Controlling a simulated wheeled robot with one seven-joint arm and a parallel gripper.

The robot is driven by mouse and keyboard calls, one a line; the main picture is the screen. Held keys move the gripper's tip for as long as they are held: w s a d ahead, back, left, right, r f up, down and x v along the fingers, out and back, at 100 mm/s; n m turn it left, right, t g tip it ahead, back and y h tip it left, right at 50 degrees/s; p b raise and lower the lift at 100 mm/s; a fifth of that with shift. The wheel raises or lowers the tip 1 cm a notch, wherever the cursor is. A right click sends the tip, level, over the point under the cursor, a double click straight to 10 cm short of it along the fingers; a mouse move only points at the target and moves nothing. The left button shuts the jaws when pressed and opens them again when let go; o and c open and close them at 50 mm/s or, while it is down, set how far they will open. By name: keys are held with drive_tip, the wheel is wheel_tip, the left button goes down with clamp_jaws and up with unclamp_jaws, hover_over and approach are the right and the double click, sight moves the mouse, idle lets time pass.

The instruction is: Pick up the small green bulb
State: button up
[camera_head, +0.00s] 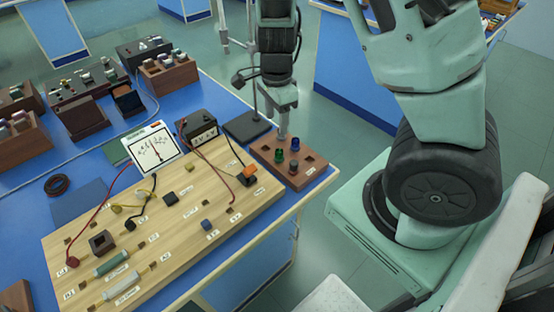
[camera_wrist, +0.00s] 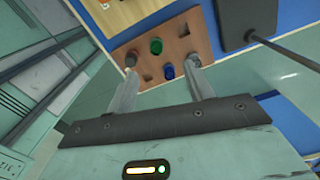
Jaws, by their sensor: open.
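The small green bulb (camera_head: 294,165) stands in a brown wooden holder (camera_head: 310,176) at the right end of the blue bench; it also shows in the wrist view (camera_wrist: 156,46), beyond the fingertips. A blue bulb (camera_head: 295,144) and a greyish bulb (camera_head: 279,156) stand in the same holder. In the wrist view the blue bulb (camera_wrist: 167,72) appears between the fingers and the grey-red bulb (camera_wrist: 131,58) by the left fingertip. My gripper (camera_wrist: 163,68) is open and empty, pointing down at the holder. In the head view its tip (camera_head: 283,136) is by the holder's far side.
A wooden circuit board (camera_head: 180,215) with a meter (camera_head: 153,146), wires and small parts lies left of the holder. A dark stand base (camera_head: 246,126) with a thin upright rod is close behind the holder. The holder has empty square sockets. Wooden racks fill the bench's far left.

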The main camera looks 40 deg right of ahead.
sight(279, 150)
wheel_tip(279, 150, down, 7)
drive_tip(key=shift+r+b, duration=0.1)
drive_tip(key=shift+b, duration=0.6)
drive_tip(key=shift+s+f+b, duration=0.25)
drive_tip(key=shift+f+b, duration=0.15)
drive_tip(key=shift+f, duration=0.95)
drive_tip(key=shift+s+f+b, duration=0.2)
drive_tip(key=shift+f+b, duration=0.15)
drive_tip(key=shift+f, duration=1)
drive_tip(key=c, duration=1.1)
